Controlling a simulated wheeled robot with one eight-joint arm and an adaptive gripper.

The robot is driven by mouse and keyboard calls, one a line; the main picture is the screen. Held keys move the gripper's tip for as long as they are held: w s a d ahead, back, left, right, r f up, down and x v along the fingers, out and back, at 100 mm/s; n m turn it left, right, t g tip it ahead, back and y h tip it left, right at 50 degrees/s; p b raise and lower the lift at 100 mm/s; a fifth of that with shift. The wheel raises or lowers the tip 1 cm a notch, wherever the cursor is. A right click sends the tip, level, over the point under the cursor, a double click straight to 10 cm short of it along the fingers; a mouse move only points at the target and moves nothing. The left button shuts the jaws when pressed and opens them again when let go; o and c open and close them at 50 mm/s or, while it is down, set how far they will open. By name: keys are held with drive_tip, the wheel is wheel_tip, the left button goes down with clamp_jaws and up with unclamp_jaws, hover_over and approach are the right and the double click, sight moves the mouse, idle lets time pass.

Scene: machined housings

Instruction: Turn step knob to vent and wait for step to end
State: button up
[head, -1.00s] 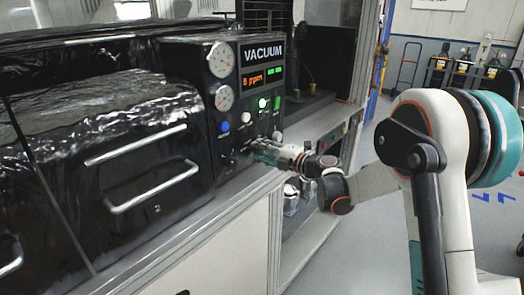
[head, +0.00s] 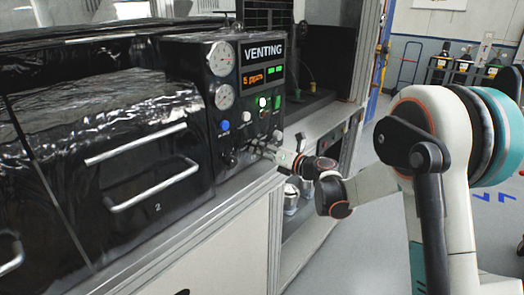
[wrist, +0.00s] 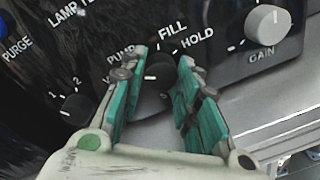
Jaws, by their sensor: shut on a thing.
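The step knob (wrist: 158,74) is a dark round knob with a white pointer line, among the PUMP, FILL and HOLD labels. Its pointer lies nearly level, towards a label at the left that starts with V and is partly hidden by a finger. My gripper (wrist: 160,84) is shut on the knob, with one teal finger pad on each side. In the head view my gripper (head: 262,150) reaches the lower part of the control panel (head: 240,112) from the right. The display (head: 262,52) reads VENTING, with an orange readout that looks like 5 ppm.
Close to the knob are a small 1-2 selector (wrist: 72,106), a grey GAIN knob (wrist: 267,25) and a blue PURGE button (head: 224,125). Two gauges (head: 222,58) sit at the panel's upper left. Drawer handles (head: 152,187) stick out at the left.

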drive_tip(key=shift+s+f+n, duration=0.1)
drive_tip(key=shift+n, duration=0.5)
drive_tip(key=o, duration=1.1)
drive_tip(key=v, duration=1.2)
